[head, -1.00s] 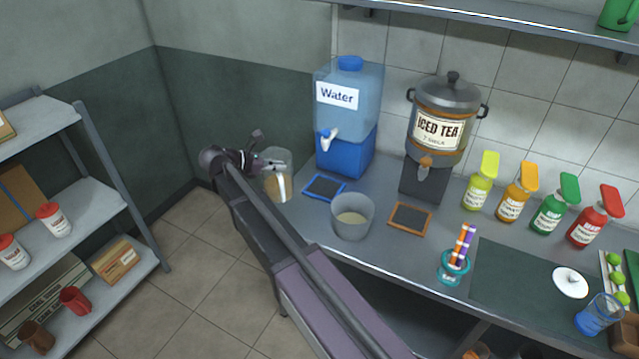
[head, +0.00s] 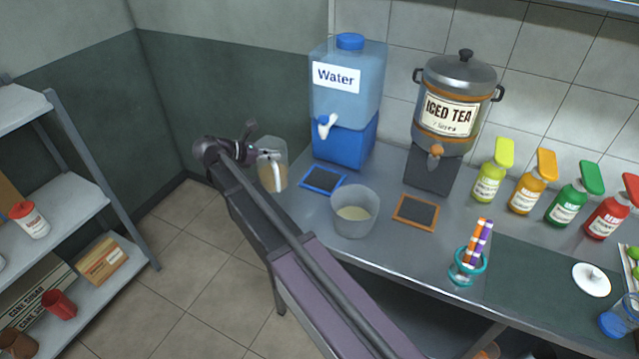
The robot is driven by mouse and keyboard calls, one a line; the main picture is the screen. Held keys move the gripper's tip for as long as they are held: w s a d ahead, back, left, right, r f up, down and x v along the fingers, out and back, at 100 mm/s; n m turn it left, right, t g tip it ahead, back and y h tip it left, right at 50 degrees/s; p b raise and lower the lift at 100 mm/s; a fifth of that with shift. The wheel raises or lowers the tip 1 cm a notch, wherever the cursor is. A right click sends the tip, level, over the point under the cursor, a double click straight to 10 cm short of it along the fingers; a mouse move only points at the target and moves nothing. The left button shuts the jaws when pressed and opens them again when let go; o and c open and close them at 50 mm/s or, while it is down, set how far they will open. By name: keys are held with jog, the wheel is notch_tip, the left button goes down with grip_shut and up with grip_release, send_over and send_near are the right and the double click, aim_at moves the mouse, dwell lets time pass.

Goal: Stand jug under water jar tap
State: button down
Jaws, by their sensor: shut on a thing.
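The water jar (head: 347,103) is a blue see-through tank labelled "Water" on a blue base, with a white tap (head: 325,125) at its front left. A blue-framed dark mat (head: 323,179) lies on the counter in front of it. The jug (head: 268,174) is clear, with a white handle and tan contents low inside. It is upright at the counter's left end, left of the mat and the tap. My gripper (head: 262,156) is shut on the jug near its handle, reaching in from the left. Whether the jug's bottom touches the counter is unclear.
A clear tub (head: 355,211) with pale contents stands right of the blue mat, near the counter's front edge. The iced tea urn (head: 447,115) stands right of the water jar, with an orange-framed mat (head: 416,212) before it. Several sauce bottles (head: 525,190) stand farther right.

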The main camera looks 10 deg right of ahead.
aim_at(270, 165)
jog(key=shift+w+f+b, duration=0.1)
jog(key=shift+f+b, duration=1.5)
jog(key=shift+f, duration=0.4)
jog(key=w+d, duration=0.3)
jog(key=d, duration=1)
jog(key=shift+w, duration=0.35)
jog(key=shift+r+b+x, duration=0.2)
jog(key=shift+b+x, duration=0.55)
jog(key=shift+x, duration=1.55)
jog(key=shift+d, duration=0.1)
jog(key=c, duration=0.8)
grip_release()
